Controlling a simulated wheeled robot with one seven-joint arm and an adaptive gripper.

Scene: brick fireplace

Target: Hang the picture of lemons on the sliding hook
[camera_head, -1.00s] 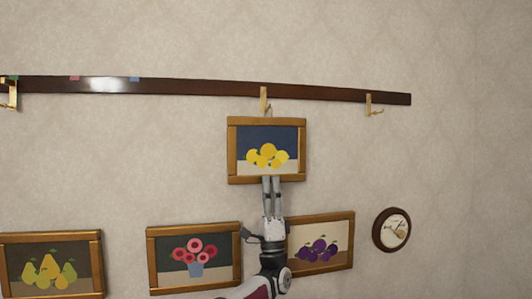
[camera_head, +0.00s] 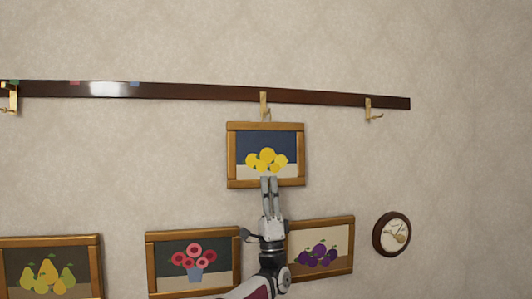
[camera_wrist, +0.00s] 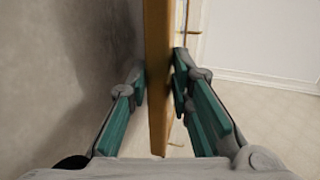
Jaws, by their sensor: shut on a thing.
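The picture of lemons (camera_head: 238,158), in a gold-brown wooden frame, is upright just below the middle brass hook (camera_head: 263,103) of the dark rail. A thin loop shows between its top edge and that hook; I cannot tell whether it is seated on the hook. My gripper (camera_head: 269,180) is shut on the frame's bottom edge from below. In the wrist view the frame (camera_wrist: 157,85) stands edge-on between my two fingers (camera_wrist: 158,92), with the wall at left. The picture's back is hidden in the head view.
The dark rail (camera_head: 200,91) carries another hook (camera_head: 370,109) at right and one (camera_head: 12,98) at far left, with small coloured marks near its left part. Pictures of pears (camera_head: 48,272), flowers (camera_head: 192,258) and plums (camera_head: 320,254) hang below, beside a round clock (camera_head: 392,234).

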